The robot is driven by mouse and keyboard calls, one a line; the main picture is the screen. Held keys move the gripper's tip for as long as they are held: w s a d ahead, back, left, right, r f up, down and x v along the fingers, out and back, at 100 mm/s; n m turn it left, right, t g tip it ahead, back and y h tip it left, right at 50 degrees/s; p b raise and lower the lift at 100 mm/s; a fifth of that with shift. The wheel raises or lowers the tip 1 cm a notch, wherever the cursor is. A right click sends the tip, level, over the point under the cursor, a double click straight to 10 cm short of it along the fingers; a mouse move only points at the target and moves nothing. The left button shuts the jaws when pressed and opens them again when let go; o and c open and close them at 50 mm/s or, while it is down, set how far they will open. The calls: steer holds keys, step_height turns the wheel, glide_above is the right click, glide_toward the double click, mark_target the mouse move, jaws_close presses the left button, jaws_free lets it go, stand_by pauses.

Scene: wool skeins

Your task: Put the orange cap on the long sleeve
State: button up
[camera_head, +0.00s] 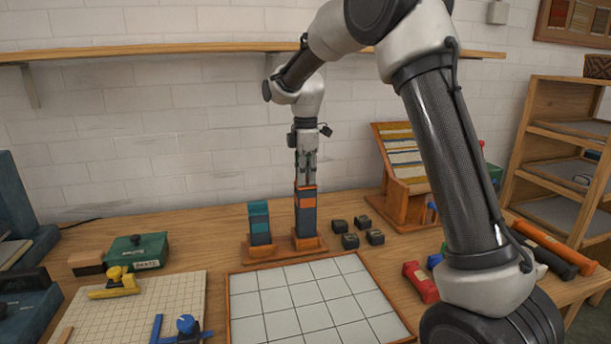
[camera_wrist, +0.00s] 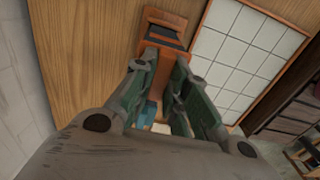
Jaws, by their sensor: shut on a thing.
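The long sleeve (camera_head: 306,222) is a tall dark blue-grey block standing upright on the right wooden base. The orange cap (camera_head: 306,188) is at its top end, in line with it; I cannot tell whether it is fully seated. My gripper (camera_head: 304,176) points straight down over the long sleeve, shut on the orange cap. In the wrist view the orange cap (camera_wrist: 165,72) shows between the green-padded fingers, with the dark sleeve (camera_wrist: 165,31) beyond it. The fingers hide part of the cap.
A shorter sleeve with a teal top (camera_head: 259,222) stands close on the left. Several small dark blocks (camera_head: 349,241) lie to the right. A white gridded tray (camera_head: 310,300) lies in front, mostly bare. A slanted wooden rack (camera_head: 400,165) stands behind right.

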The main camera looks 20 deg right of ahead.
steer(key=o, duration=1.3)
steer(key=shift+r, duration=3.5)
jaws_close()
steer(key=shift+f, duration=0.2)
